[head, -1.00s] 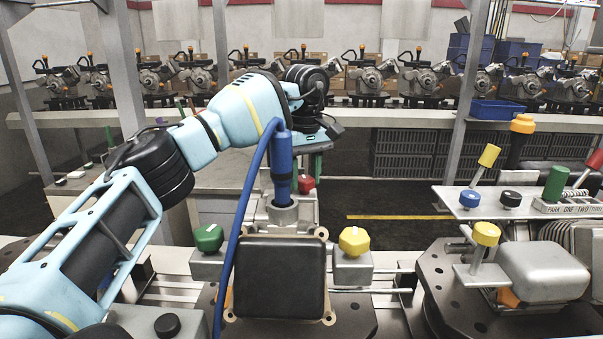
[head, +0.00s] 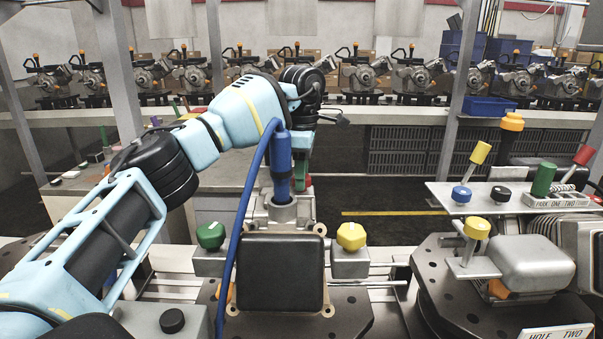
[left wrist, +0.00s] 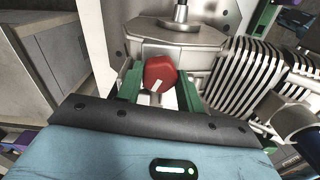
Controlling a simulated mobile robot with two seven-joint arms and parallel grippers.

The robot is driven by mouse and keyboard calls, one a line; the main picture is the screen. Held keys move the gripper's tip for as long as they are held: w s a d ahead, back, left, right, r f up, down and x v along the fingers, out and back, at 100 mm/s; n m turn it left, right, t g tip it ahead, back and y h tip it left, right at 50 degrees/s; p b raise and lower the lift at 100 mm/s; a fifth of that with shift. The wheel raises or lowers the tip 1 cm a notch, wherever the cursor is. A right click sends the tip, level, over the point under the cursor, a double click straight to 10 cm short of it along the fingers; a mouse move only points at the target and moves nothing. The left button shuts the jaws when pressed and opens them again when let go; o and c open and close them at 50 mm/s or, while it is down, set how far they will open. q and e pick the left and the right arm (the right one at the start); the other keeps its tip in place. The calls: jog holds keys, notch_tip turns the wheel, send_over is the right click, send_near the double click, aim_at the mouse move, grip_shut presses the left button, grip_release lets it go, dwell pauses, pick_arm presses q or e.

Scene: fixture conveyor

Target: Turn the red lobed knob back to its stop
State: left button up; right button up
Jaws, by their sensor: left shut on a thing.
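The red lobed knob (left wrist: 160,72) shows in the left wrist view between my two green fingers, with a white mark on its near side. It sits on the front of a grey metal housing (left wrist: 180,38). My left gripper (left wrist: 159,78) is shut on the knob, one finger on each side. In the head view my left gripper (head: 302,168) is behind the blue-handled post, and only a sliver of the red knob (head: 309,181) shows. My right gripper is not in view.
A blue handle (head: 283,165) stands upright close to my left gripper. A green knob (head: 210,236) and a yellow knob (head: 351,236) flank a dark square plate (head: 280,272). A fixture with a grey shelf (head: 480,205) stands at the right.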

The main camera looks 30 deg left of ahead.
pick_arm(q)
jog(key=shift+r+n, duration=0.1)
jog(key=shift+n, duration=1.9)
jog(key=o, duration=1)
